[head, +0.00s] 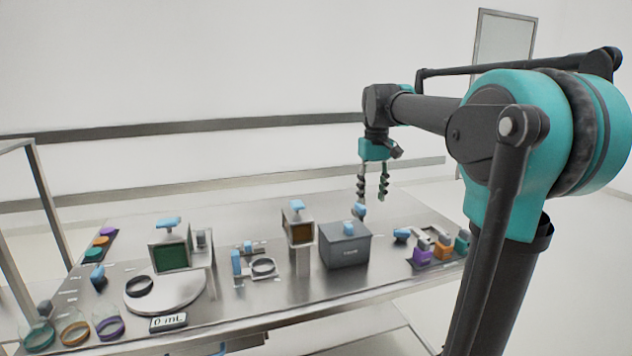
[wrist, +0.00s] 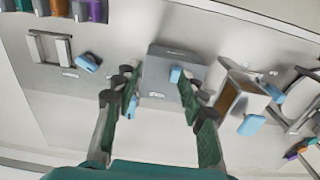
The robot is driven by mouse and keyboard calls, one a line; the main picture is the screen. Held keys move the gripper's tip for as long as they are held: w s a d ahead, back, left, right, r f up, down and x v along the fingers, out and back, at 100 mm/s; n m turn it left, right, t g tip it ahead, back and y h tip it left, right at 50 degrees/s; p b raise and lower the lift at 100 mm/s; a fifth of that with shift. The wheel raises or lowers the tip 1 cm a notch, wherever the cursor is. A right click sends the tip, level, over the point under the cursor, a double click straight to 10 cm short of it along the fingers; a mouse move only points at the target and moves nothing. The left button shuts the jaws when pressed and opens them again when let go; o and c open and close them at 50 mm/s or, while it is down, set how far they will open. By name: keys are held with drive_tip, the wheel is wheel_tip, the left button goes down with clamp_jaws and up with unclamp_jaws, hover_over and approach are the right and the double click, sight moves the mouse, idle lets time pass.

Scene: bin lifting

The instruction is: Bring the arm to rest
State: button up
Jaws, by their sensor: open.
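The fingers hide part of the box. A blue piece (wrist: 176,74) shows on the box near the right finger. Whether the fingers touch anything is not clear, but in the head view they seem above the box.
The metal table (head: 205,310) carries a green-windowed container (head: 171,256), a brown-windowed container (head: 299,232) and a round pale plate (head: 180,300). Coloured blocks (head: 422,257) stand in a rack at right. Several coloured rings lie at front left. A rail (head: 200,127) runs behind.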

drive_tip(key=s+d+f+m+t, duration=0.1)
drive_tip(key=s+f+t, duration=0.1)
drive_tip(key=s+f, duration=0.9)
drive_tip(key=s+d+f+m+t, duration=0.2)
drive_tip(key=s+f, duration=0.9)
drive_tip(key=f, duration=0.7)
drive_tip(key=shift+d+f, duration=0.15)
drive_tip(key=shift+d, duration=0.1)
